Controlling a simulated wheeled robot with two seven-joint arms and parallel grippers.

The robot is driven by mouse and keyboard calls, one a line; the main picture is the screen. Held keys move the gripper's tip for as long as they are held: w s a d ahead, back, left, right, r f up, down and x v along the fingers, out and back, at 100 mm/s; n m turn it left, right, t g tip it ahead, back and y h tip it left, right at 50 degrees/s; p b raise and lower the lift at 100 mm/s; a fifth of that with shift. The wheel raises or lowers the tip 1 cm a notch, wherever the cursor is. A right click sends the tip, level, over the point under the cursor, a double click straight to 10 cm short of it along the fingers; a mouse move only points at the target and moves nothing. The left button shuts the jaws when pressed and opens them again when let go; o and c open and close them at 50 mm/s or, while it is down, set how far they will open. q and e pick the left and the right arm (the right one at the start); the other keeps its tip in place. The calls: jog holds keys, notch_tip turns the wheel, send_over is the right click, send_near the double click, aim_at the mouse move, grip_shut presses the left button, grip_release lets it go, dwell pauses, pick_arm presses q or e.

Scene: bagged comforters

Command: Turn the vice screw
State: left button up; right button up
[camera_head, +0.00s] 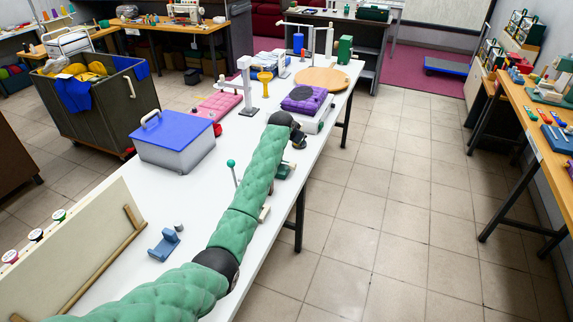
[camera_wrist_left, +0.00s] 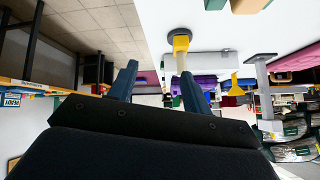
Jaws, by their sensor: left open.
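My left arm reaches up the white table (camera_head: 330,110) in the head view, and its dark gripper (camera_head: 299,140) is low over the right edge. In the left wrist view the two blue fingers of the gripper (camera_wrist_left: 158,85) are apart, with nothing clamped. Past the gap between them is a yellow piece (camera_wrist_left: 180,43) with a pale rod and a dark disc. I cannot tell whether it belongs to the vice. A green part (camera_head: 284,170) shows beside my arm, mostly hidden; no vice screw can be made out clearly. My right gripper is out of view.
A blue-lidded box (camera_head: 175,135), a pink bag (camera_head: 217,104), a yellow funnel (camera_head: 265,80) and a purple bagged item (camera_head: 303,99) stand on the table. A green-knobbed lever (camera_head: 231,163) and a blue holder (camera_head: 165,244) are left of my arm. The floor at right is clear.

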aim_at(292, 164)
pick_arm(q)
jog(key=s+f+n+g, duration=0.1)
jog(key=f, duration=0.1)
jog(key=s+a+f+n+g+y+p, duration=0.1)
jog(key=s+f, duration=0.1)
jog(key=s+f+n+g, duration=0.1)
jog(key=f, duration=0.1)
jog(key=shift+s+a+n+g+y+p, duration=0.15)
jog(key=shift+a+n+g+y+p, duration=0.15)
jog(key=shift+g, duration=0.1)
jog(key=p+x, duration=0.1)
jog(key=x, duration=0.2)
jog(key=shift+f, duration=0.15)
jog(key=shift+p+x, duration=0.35)
jog(key=shift+x, duration=0.65)
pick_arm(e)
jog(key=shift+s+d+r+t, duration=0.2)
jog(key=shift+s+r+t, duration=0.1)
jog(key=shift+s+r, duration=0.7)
pick_arm(q)
jog(key=c, duration=1)
